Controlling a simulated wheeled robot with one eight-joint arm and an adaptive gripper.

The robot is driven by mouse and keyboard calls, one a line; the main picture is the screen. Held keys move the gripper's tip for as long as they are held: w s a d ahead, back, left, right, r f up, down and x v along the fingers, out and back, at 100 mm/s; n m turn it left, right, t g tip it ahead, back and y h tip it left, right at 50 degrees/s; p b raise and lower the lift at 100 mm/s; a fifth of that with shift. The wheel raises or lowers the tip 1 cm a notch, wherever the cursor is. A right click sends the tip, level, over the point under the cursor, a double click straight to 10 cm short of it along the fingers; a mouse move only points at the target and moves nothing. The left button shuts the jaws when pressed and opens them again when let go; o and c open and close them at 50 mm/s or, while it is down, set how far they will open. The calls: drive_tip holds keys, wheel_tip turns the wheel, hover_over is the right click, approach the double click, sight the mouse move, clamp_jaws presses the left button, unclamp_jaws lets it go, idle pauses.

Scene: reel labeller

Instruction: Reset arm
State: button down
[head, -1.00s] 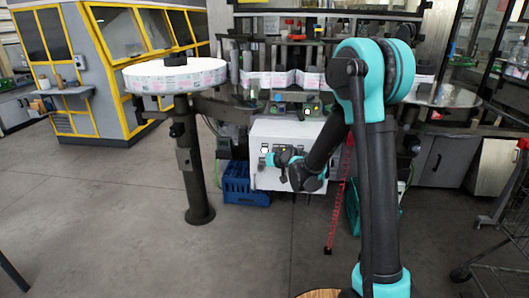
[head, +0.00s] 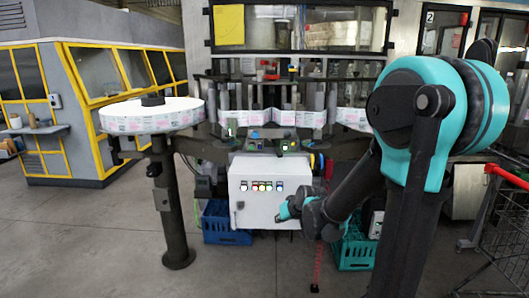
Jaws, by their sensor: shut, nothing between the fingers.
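My arm rises on the right of the head view and bends down to the left. Its far end, with my gripper (head: 282,211), is small in front of the lower part of the white control box (head: 248,205). The gripper is shut and holds nothing. Its fingers are too small to make out clearly, and I cannot tell whether it touches the box. A row of coloured buttons (head: 262,186) on the box is uncovered, above and left of the gripper.
A large label reel (head: 152,122) lies on a post-mounted disc at left. The labelling machine (head: 290,75) stands behind the box. A blue crate (head: 225,232) and a teal crate (head: 355,250) sit on the floor below. A trolley (head: 500,225) stands at right. The floor at front left is clear.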

drive_tip(key=s+d+f+m+g+h, duration=0.1)
drive_tip(key=s+d+f+h, duration=0.1)
drive_tip(key=s+d, duration=0.5)
drive_tip(key=s+d+f+m+g+h, duration=0.2)
drive_tip(key=s+d, duration=0.4)
drive_tip(key=s, duration=0.8)
drive_tip(key=shift+s+d+f, duration=0.4)
drive_tip(key=shift+f, duration=0.4)
